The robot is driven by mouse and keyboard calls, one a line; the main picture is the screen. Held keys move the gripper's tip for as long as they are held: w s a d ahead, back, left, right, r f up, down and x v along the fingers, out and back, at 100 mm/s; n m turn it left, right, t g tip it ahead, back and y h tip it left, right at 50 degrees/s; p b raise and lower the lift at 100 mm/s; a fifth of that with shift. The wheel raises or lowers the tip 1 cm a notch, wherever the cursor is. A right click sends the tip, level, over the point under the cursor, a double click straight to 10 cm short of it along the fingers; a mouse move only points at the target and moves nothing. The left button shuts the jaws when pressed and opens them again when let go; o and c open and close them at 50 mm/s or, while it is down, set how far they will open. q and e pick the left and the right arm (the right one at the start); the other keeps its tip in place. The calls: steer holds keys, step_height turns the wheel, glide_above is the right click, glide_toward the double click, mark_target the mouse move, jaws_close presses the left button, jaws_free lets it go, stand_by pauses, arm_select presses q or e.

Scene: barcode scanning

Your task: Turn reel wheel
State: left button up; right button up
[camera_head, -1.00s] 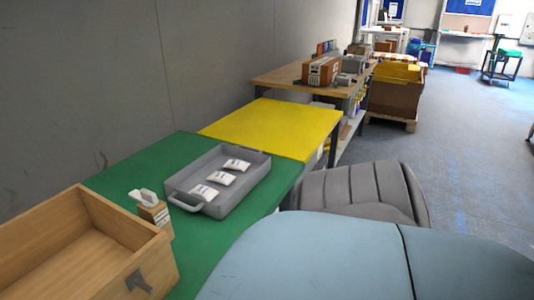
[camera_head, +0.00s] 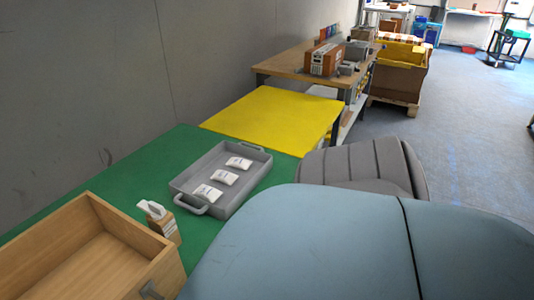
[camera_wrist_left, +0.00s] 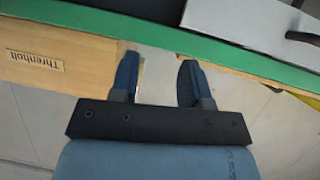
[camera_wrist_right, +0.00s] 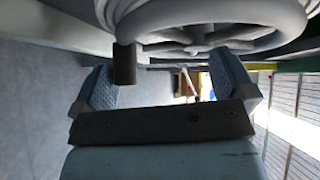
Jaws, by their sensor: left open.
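A grey spoked wheel (camera_wrist_right: 205,22) fills the top of the right wrist view, cut off by the frame edge. A dark cylindrical handle (camera_wrist_right: 125,64) hangs from its left side. My right gripper (camera_wrist_right: 165,80) is open below the wheel. The handle shows between its fingers, closer to the left one; I cannot tell whether they touch. My left gripper (camera_wrist_left: 158,68) is open and empty at the green table edge (camera_wrist_left: 150,32), beside a wooden front labelled "Threnholt" (camera_wrist_left: 50,65). The wheel and both grippers are out of sight in the head view.
On the green table (camera_head: 135,165) stand a wooden box (camera_head: 125,240), a small block with a white top (camera_head: 160,222) and a grey tray (camera_head: 185,180) holding white packets (camera_head: 223,178). A yellow tabletop (camera_head: 280,120) and a wooden bench (camera_head: 290,70) lie beyond. Open floor (camera_head: 460,135) is at right.

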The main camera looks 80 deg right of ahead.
steer(key=d+r+p, duration=0.1)
steer(key=r, duration=0.3)
steer(key=d+r+h+p, duration=0.1)
steer(key=r+p, duration=0.1)
steer(key=r, duration=0.3)
steer(key=d+r+h+p, duration=0.1)
steer(key=r+p, duration=0.1)
steer(key=r, duration=0.3)
steer(key=shift+s+r+m, duration=0.2)
steer(key=shift+s+m, duration=0.1)
steer(key=c, duration=0.6)
arm_select(q)
steer(key=s+a+p, duration=0.1)
steer(key=a+g+p, duration=0.1)
steer(key=shift+s+a+r+y, duration=0.35)
steer(key=shift+r+y, duration=0.05)
arm_select(e)
steer(key=shift+w+a+r, duration=0.1)
steer(key=shift+w+r, duration=0.05)
steer(key=shift+r, duration=0.55)
